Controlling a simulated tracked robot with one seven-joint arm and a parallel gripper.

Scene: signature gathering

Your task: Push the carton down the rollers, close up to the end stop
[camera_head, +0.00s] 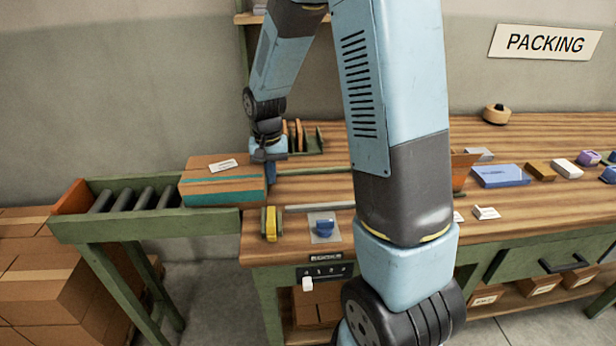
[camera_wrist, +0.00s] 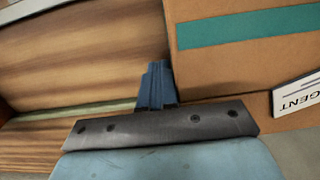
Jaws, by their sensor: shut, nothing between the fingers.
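The carton (camera_head: 222,181) is a brown box with a teal stripe and a white label on top. In the head view it sits at the right end of the rollers (camera_head: 130,199), where the conveyor meets the bench. The orange end stop (camera_head: 72,197) is at the conveyor's far left, with several bare rollers between it and the carton. My gripper (camera_head: 270,157) is at the carton's right side. In the wrist view the blue fingers (camera_wrist: 157,84) are shut and empty, close beside the carton (camera_wrist: 235,65); I cannot tell whether they touch it.
The wooden bench (camera_head: 520,134) spreads right of the carton. A yellow tape item (camera_head: 270,224) and a blue object (camera_head: 324,227) lie near its front left edge. A green rack (camera_head: 302,140) stands behind my gripper.

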